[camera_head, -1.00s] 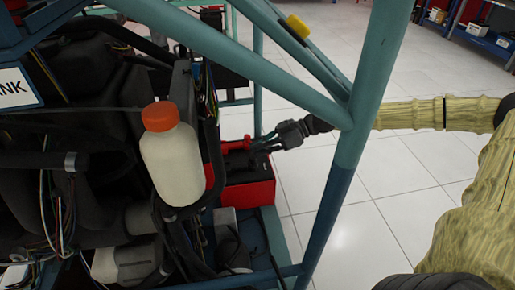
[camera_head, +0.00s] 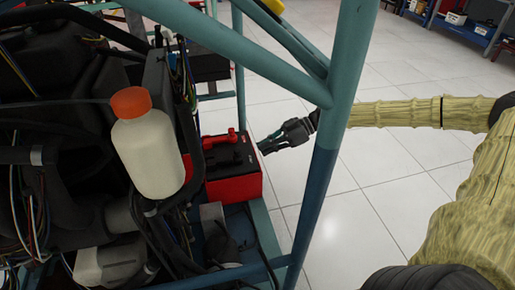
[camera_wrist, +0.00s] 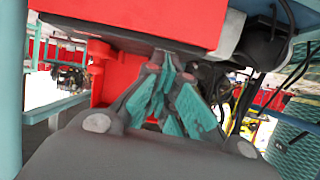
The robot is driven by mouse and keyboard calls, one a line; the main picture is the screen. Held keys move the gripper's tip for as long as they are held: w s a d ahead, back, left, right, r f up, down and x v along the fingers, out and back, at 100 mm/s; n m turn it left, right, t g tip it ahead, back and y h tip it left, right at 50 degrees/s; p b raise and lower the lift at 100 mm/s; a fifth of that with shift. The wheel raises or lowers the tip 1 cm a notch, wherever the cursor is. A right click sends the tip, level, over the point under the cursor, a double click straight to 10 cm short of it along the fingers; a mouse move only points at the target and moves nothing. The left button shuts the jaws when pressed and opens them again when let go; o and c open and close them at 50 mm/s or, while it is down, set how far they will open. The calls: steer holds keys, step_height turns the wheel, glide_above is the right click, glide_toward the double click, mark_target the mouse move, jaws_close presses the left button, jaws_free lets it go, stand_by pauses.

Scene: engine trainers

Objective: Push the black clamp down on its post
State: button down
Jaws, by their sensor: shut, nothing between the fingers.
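The battery (camera_head: 235,184) is a red box with a black top, standing low inside the teal frame. A red clamp (camera_head: 232,137) shows on its top. The black clamp does not stand out from the dark battery top in the head view. My gripper (camera_head: 262,149) is shut and empty, just right of the battery's upper right edge, pointing left. In the wrist view, my gripper's teal-padded fingers (camera_wrist: 168,68) are together. The red battery side (camera_wrist: 150,18) fills the top of that view. Whether the fingertips touch the battery cannot be told.
A teal frame post (camera_head: 330,150) crosses in front of my arm at the wrist. A white bottle with an orange cap (camera_head: 148,155) stands left of the battery, beside hoses and wires. The tiled floor (camera_head: 390,220) to the right is clear.

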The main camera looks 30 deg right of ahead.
steer(key=shift+s+d+f, duration=0.15)
steer(key=shift+d+f, duration=0.05)
steer(key=shift+d, duration=0.3)
steer(key=shift+s+d+f, duration=0.15)
steer(key=shift+s+d, duration=0.05)
steer(key=shift+d, duration=0.3)
steer(key=shift+s+d+f, duration=0.15)
steer(key=shift+d+f, duration=0.05)
steer(key=shift+d, duration=0.3)
steer(key=shift+a, duration=0.1)
